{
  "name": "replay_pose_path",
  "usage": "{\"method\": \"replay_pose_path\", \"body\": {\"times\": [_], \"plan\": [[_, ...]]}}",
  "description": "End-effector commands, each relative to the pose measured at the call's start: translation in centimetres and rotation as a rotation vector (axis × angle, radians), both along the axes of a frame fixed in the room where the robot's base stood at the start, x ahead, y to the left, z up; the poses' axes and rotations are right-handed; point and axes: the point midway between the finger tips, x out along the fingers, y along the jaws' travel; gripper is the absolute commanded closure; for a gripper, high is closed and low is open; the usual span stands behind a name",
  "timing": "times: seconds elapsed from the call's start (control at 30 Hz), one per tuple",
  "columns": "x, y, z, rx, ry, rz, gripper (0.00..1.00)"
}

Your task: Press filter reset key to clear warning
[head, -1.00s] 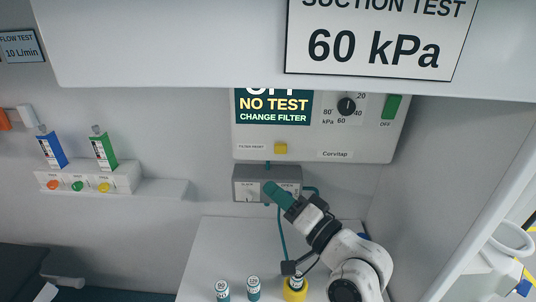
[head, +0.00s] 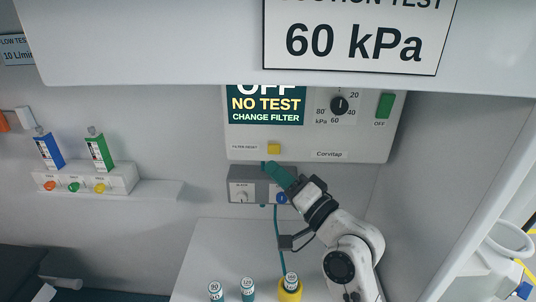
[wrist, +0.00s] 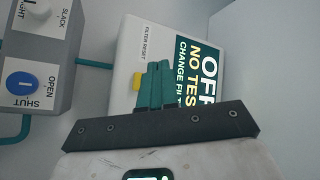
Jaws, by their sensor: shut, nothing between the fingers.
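The filter reset key is a small yellow square (head: 274,149) on the lower left front of the light grey suction unit (head: 360,140). The unit's dark screen (head: 265,105) reads "NO TEST" and "CHANGE FILTER". My gripper (head: 270,167) has teal fingers and is shut and empty. In the head view its tips are just below the key. In the wrist view, the fingers (wrist: 155,68) partly cover the key (wrist: 136,82), whose visible part lies left of them. I cannot tell whether they touch it.
Below the unit is a grey box with a white knob and a blue knob (head: 282,198); a teal hose hangs from it. Small labelled canisters (head: 247,288) stand on the surface below. A dial (head: 339,105) and green switch (head: 385,106) are at upper right.

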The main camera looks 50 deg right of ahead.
Motion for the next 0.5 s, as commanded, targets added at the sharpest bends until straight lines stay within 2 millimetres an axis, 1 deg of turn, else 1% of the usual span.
{"method": "replay_pose_path", "body": {"times": [0.03,0.2,0.33,0.5], "plan": [[0.5,-0.7,-0.1,-0.002,-0.002,-0.002,1.0],[1.7,-2.2,-0.1,-0.001,-0.001,-0.001,1.0],[2.3,-3.0,-0.1,-0.001,0.0,-0.001,1.0],[2.6,-3.4,0.0,0.0,-0.001,0.001,1.0]]}}
